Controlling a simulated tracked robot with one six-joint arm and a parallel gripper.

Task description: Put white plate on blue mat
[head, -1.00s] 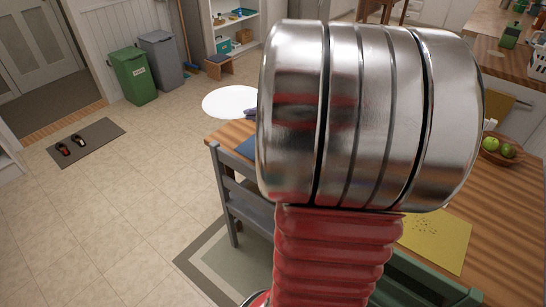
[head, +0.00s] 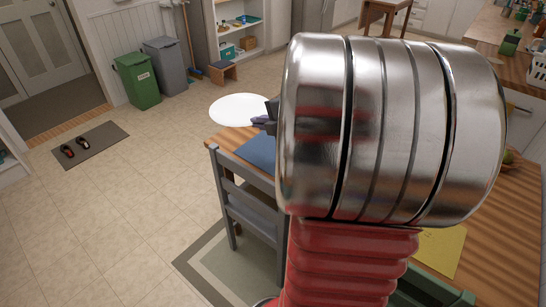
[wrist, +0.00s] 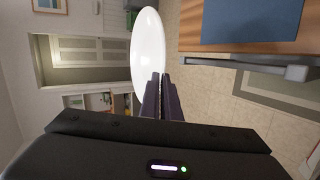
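The white plate (head: 238,110) is in the air in the head view, just beyond the left end of the wooden table. In the wrist view the plate (wrist: 148,45) stands out past my fingertips, seen at a slant. My gripper (wrist: 158,84) is shut on its rim; the exact contact is partly hidden by the fingers. The blue mat (head: 258,150) lies on the table, partly hidden by my arm in the head view. In the wrist view the mat (wrist: 250,20) is at the upper right, apart from the plate.
A grey chair (head: 250,215) stands at the table's near-left side. A yellow mat (head: 440,250) lies on the table (head: 500,225) right of my arm. Green and grey bins (head: 140,80) stand on the floor at the left. Floor left of the table is clear.

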